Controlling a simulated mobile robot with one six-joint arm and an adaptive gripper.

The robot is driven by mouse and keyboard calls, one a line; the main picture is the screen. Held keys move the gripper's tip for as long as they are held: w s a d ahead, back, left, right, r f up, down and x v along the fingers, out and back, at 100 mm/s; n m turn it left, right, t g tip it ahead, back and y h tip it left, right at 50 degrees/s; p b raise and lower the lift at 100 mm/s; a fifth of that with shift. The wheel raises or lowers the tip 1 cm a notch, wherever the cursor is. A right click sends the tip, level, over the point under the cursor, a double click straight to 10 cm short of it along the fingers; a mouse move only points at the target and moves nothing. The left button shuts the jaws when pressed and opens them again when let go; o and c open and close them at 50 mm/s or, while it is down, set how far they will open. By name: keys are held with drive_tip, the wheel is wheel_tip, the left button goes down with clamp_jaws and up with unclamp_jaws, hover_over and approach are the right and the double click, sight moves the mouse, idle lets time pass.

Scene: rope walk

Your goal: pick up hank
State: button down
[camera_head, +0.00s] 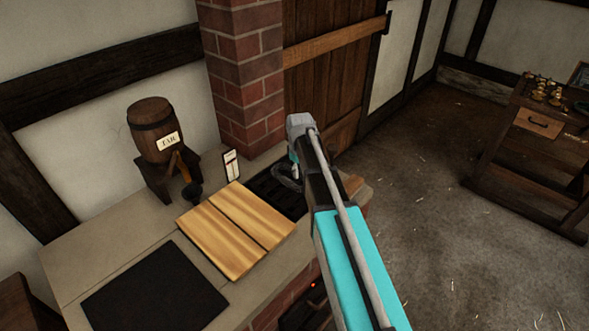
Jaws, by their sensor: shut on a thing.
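My arm reaches from the lower right over the counter, and my gripper (291,178) is at its far end, partly hidden behind the arm. My gripper is shut on a small dark grey looped thing, which looks like the hank (284,181). The hank shows just left of the arm, over or near the dark slatted grate (270,191) in the counter. I cannot tell whether the hank touches the grate. The fingertips and part of the hank are hidden.
A wooden tar barrel (152,122) stands on a dark stand on the counter (110,243). Two light boards (235,228) lie left of the grate, near a black panel (155,290). A brick pillar (246,80) rises behind. A wooden table (535,140) stands far right across open floor.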

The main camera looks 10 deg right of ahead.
drive_tip(key=s+r+p, duration=0.1)
drive_tip(key=r, duration=0.1)
drive_tip(key=s+d+r+p, duration=0.1)
drive_tip(key=r+p, duration=0.1)
drive_tip(key=shift+s, duration=0.4)
drive_tip(key=s+d+r+p, duration=0.3)
drive_tip(key=s, duration=0.5)
drive_tip(key=shift+s+d+r+p, duration=0.2)
drive_tip(key=shift+r+p, duration=0.1)
